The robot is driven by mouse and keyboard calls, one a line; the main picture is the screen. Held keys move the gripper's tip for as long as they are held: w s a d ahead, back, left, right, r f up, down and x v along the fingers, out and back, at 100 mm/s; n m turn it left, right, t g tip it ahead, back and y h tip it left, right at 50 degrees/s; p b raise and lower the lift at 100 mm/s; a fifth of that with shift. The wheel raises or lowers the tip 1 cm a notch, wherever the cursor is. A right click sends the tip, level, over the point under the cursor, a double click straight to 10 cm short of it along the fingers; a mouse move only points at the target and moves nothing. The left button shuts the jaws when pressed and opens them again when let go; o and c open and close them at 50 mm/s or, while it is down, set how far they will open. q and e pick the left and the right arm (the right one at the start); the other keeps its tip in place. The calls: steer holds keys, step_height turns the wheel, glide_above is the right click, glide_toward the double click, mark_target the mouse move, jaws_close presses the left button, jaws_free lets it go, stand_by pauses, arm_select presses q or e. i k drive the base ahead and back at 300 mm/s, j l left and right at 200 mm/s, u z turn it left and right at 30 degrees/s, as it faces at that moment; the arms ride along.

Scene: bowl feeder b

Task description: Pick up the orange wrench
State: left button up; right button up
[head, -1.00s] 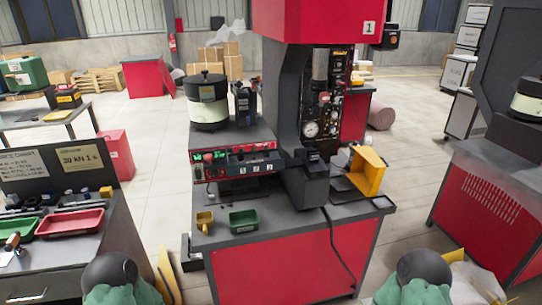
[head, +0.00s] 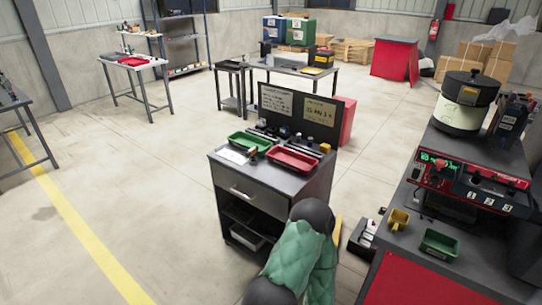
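I cannot make out an orange wrench in the head view. A grey tool cart (head: 232,178) stands in the middle with a green tray (head: 236,139) and a red tray (head: 291,161) on top. A small orange-brown item (head: 252,151) lies by the green tray, and another small orange item (head: 325,148) is at the cart's right side; both are too small to identify. One of my arms, with a green sleeve, shows at the bottom in front of the cart's lower right. Neither gripper is in view.
A red machine bench (head: 420,281) with a yellow scoop (head: 398,219) and a green bin (head: 440,244) stands at the right. A signboard (head: 306,112) rises behind the cart. Tables (head: 310,70) stand farther back. The floor (head: 130,180) left of the cart is clear.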

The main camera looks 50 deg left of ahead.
mark_target(252, 161)
steer(key=u, duration=1.85)
steer(key=i+j+z, duration=0.2)
steer(key=i+j, duration=0.9)
steer(key=i, duration=0.1)
